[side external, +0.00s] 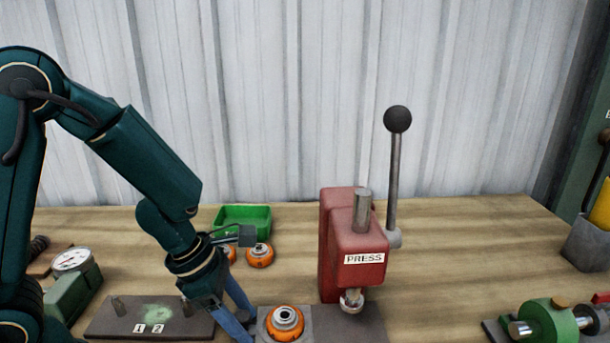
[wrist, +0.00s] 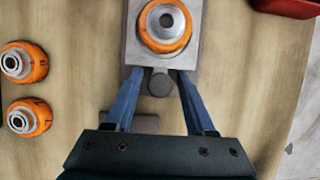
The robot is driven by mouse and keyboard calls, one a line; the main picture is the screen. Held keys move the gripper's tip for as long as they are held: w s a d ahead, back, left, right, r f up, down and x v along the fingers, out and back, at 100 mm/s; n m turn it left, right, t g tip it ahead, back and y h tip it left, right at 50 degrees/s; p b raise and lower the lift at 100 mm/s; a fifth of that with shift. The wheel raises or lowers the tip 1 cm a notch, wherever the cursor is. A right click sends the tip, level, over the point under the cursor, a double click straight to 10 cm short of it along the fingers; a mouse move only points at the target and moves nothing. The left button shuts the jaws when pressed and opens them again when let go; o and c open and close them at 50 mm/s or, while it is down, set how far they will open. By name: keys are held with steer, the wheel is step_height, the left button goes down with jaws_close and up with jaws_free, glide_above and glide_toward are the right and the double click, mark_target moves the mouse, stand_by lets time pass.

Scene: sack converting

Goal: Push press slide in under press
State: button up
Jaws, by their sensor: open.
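The red press (side external: 361,245) stands on the bench with its lever raised, a dark ball on top. Just left of its ram is the press slide (side external: 264,320), a grey plate carrying an orange ring part with a metal centre (side external: 285,322). In the wrist view the slide (wrist: 133,55) bears the orange part (wrist: 165,24), and a dark round knob (wrist: 159,83) sits at its near end. My gripper (side external: 248,325) is at the slide's left end. In the wrist view my gripper (wrist: 158,82) is open, with its blue fingers on either side of the knob. Contact cannot be told.
Two more orange parts (wrist: 24,62) (wrist: 30,117) lie left of my gripper. A green tray (side external: 243,218) stands behind. A dark plate marked 1 and 2 (side external: 205,328) and a dial gauge (side external: 72,260) lie left. A green fixture (side external: 552,322) is at right.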

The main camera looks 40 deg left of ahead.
mark_target(268, 318)
jaws_close()
steer(key=shift+w+d, duration=1.35)
